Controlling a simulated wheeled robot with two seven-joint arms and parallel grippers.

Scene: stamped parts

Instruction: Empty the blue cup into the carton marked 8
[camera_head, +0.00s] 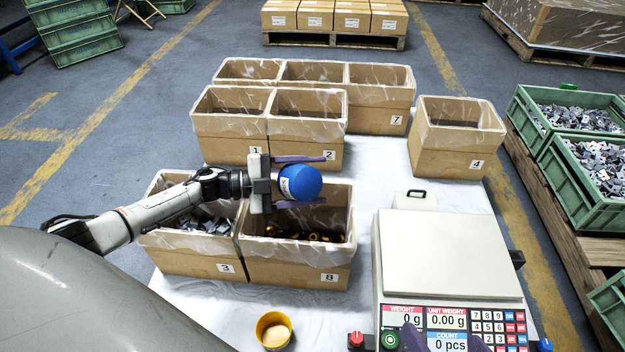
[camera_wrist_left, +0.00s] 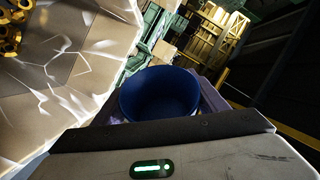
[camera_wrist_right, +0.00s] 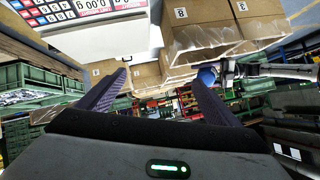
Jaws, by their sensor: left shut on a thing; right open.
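The blue cup (camera_head: 300,182) is held by my left gripper (camera_head: 318,181) above the carton marked 8 (camera_head: 297,272). The cup is tipped over in the head view. The left wrist view shows its round dark opening (camera_wrist_left: 160,92), with no parts visible inside. My left gripper's fingers are shut on the cup from either side. Several brass-coloured parts (camera_head: 322,237) lie in carton 8, and some show in the left wrist view (camera_wrist_left: 10,35). My right gripper (camera_head: 438,340) is open and empty over the front of the scale; its spread fingers show in the right wrist view (camera_wrist_right: 150,95).
Carton 3 (camera_head: 190,262) with grey metal parts adjoins carton 8 on the left. Cartons 1 (camera_head: 228,147), 2 (camera_head: 305,152) and 7 (camera_head: 380,118) stand behind, carton 4 (camera_head: 450,160) at right. A counting scale (camera_head: 450,255) reads 0. A yellow cup (camera_head: 273,330) stands in front.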

